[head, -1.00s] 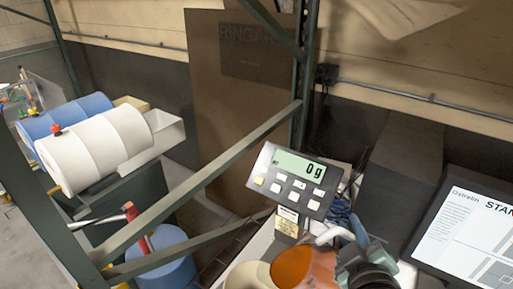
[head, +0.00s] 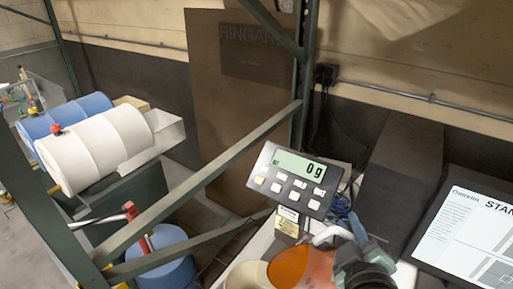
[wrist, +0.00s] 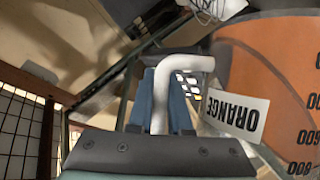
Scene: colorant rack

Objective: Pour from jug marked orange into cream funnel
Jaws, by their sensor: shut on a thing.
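The jug marked orange (head: 288,268) is at the bottom of the head view, with orange inside and a white handle. The wrist view shows its orange side (wrist: 275,80), graduation marks and the label "ORANGE" (wrist: 237,117). My gripper (head: 352,236) is shut on the white handle (wrist: 182,66), its blue fingers on both sides of it. The cream funnel (head: 247,276) is cut by the bottom edge, just left of the jug; the jug's rim overlaps it in view. Whether they touch, and whether any liquid flows, I cannot tell.
A scale display (head: 296,180) reading 0 g stands just behind the jug. A screen (head: 468,235) is at the right. A green metal frame (head: 195,185) crosses at the left, with white and blue drums (head: 97,150) beyond it.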

